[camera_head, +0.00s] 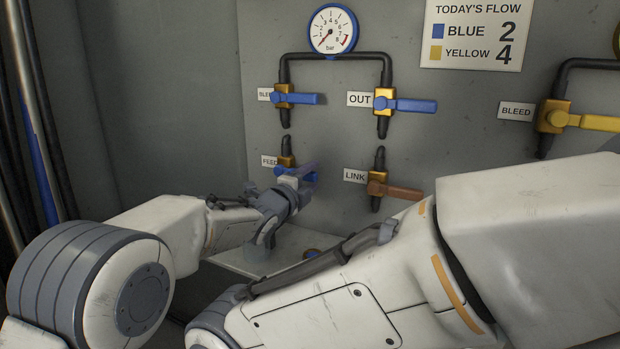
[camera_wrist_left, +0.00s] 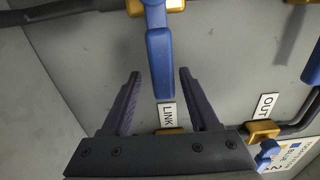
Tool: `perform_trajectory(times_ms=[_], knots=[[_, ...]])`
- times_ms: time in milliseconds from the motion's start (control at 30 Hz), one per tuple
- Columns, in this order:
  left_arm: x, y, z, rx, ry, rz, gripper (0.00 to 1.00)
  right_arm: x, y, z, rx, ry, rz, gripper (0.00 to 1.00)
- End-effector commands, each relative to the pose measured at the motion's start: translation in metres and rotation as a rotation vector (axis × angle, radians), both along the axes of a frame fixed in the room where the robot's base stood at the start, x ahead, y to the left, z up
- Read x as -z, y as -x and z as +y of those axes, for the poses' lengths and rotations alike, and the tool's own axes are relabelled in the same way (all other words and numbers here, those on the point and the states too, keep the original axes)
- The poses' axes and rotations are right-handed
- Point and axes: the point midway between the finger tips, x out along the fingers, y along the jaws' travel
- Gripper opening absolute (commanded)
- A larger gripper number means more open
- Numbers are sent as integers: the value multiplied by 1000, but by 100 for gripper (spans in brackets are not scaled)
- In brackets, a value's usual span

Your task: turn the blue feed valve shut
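The blue feed valve's handle (camera_head: 308,172) points to the right from its brass body (camera_head: 286,160), by the FEED label (camera_head: 270,161). My left gripper (camera_head: 297,183) is at this valve and hides part of the handle. In the left wrist view the blue handle (camera_wrist_left: 160,62) reaches from the brass body at the top edge into the gap between my open left fingers (camera_wrist_left: 160,88). A gap shows on both sides of the handle; contact is not visible. My right gripper is not in view.
Blue bleed handle (camera_head: 296,99) and out handle (camera_head: 412,105) sit above; the brown link handle (camera_head: 398,191) is right of the feed valve. A gauge (camera_head: 333,30), a flow sign (camera_head: 476,32) and a yellow bleed valve (camera_head: 590,122) are on the panel. My right arm fills the lower right.

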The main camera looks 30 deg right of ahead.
Motion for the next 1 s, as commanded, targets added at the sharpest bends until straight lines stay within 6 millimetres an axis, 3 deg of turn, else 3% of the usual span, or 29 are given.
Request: perform_trajectory(times_ms=[367, 1000], knots=[[-2, 2, 6, -3, 4, 1, 60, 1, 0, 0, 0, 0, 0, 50], [-2, 56, 81, -3, 3, -1, 60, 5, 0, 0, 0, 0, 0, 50]])
